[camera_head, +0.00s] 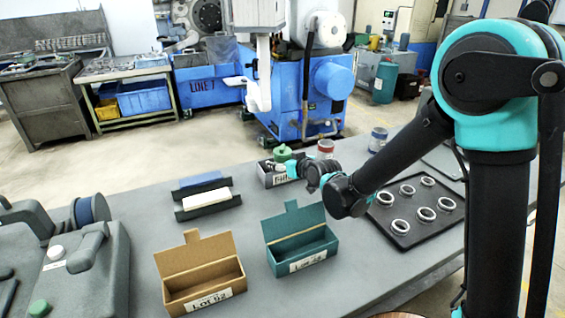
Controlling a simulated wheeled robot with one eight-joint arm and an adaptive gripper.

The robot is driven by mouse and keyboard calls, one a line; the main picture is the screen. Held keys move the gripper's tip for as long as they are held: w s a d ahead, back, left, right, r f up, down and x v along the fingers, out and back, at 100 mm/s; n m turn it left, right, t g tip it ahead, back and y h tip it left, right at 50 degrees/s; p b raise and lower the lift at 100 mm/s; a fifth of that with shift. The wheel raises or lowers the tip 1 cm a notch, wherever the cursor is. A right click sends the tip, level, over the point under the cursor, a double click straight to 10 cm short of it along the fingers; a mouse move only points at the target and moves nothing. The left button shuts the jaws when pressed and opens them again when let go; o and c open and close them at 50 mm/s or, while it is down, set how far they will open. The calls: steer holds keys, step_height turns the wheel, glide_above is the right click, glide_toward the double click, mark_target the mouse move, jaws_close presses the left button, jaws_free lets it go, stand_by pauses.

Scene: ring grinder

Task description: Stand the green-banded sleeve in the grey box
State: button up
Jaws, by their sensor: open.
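The green-banded sleeve (283,153) shows as a small green shape at the far side of the table, just above the grey box (278,181) in the picture. Its lower part is hidden, so I cannot tell whether it stands in the box or behind it. The grey box carries a white label and is partly covered by my gripper. My gripper (288,170) is open, its teal fingertips pointing left over the box, close to the sleeve. I cannot tell whether they touch it.
A red-banded sleeve (325,148) and a blue-banded sleeve (378,139) stand at the back. A cardboard box (203,282) and a teal box (300,246) stand in front. A black tray (425,232) of rings is right; two block holders (208,205) are left.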

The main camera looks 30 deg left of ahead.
steer(key=v, duration=1.2)
steer(key=shift+d+r, duration=0.1)
stand_by(0.5)
